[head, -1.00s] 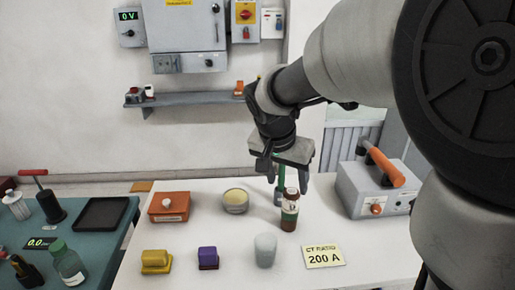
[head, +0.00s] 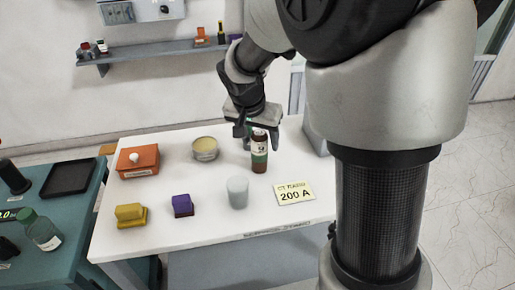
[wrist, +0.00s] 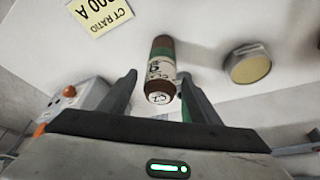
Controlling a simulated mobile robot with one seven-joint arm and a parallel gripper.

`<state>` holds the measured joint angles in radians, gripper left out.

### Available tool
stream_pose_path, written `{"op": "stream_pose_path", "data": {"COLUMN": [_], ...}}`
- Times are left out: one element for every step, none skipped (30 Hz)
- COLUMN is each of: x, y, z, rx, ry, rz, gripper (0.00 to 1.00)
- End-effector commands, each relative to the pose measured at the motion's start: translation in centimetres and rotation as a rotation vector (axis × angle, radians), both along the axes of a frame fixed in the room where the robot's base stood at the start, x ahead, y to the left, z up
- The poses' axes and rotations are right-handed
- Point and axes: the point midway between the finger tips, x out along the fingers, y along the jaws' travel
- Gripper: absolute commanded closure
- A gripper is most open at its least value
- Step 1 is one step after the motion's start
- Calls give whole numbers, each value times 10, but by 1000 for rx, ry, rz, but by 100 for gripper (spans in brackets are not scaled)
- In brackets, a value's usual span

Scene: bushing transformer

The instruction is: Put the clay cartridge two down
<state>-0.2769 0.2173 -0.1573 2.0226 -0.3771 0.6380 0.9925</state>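The clay cartridge (head: 259,152) is a clay-brown cylinder with a pale label and a green band. It looks upright on the white table (head: 215,222); whether its base touches is hard to tell. My gripper (head: 257,134) is over it, pointing down. In the wrist view, the cartridge (wrist: 161,68) shows between the two spread fingers (wrist: 160,76), with a gap at its left; the right finger is close to it. A green item (wrist: 186,86) is partly hidden behind the right finger.
A grey-white cylinder (head: 238,192), a CT ratio 200 A card (head: 294,192), a round tin (head: 205,149), an orange box (head: 138,161), a purple block (head: 182,206) and a yellow block (head: 130,215) surround it. A teal table (head: 75,208) stands at the left.

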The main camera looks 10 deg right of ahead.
Motion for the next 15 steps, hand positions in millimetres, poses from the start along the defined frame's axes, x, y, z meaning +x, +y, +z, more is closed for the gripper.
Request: {"op": "stream_pose_path", "data": {"x": [0,0,0,0,0,0,0,0,0,0,0,0,0,0,0], "y": [0,0,0,0,0,0,0,0,0,0,0,0,0,0,0], "z": [0,0,0,0,0,0,0,0,1,1,1,1,1,1,2], "rx": [0,0,0,0,0,0,0,0,0,0,0,0,0,0,0], "ry": [0,0,0,0,0,0,0,0,-1,-1,-1,-1,-1,-1,-1], "rz": [0,0,0,0,0,0,0,0,0,0,0,0,0,0,0], "gripper": [50,55,61,66,72,78,83,88,95,97,97,97,97,97,97]}}
